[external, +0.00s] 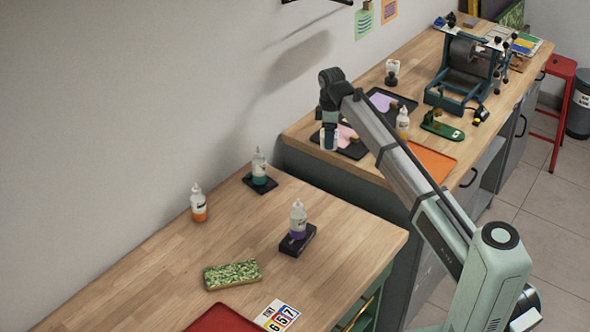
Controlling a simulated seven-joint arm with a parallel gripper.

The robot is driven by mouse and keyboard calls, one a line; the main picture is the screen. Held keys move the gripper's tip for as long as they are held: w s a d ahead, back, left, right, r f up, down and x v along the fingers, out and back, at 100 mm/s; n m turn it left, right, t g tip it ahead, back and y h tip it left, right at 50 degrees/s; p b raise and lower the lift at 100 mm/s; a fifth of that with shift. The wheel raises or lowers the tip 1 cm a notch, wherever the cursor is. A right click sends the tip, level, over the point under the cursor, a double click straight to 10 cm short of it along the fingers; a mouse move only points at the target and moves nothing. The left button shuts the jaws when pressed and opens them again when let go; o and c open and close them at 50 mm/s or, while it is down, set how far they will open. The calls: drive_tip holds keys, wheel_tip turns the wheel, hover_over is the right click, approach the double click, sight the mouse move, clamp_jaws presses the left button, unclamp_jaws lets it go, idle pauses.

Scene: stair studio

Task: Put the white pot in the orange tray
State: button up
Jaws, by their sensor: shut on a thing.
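My gripper (330,128) hangs down at the end of the arm, over the left side of the far bench. It is shut on a small pale pot (330,142), which looks like the white pot; the fingers hide part of it. The orange tray (432,162) lies flat on the far bench, to the right of the gripper. My arm crosses in front of the tray's left part, and the part I can see is empty.
Black trays (391,101) with pink and purple sheets lie near the gripper. A blue-framed machine (465,75) is farther back. The near bench holds several bottles and a green patterned block (232,275).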

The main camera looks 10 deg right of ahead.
drive_tip(key=w+d+m, duration=0.2)
drive_tip(key=d+m, duration=0.5)
drive_tip(key=d, duration=2.7)
drive_tip(key=shift+f, duration=4.55)
drive_tip(key=o, duration=1.1)
drive_tip(key=shift+f, duration=0.1)
wheel_tip(320, 180, up, 12)
drive_tip(key=shift+r, duration=0.15)
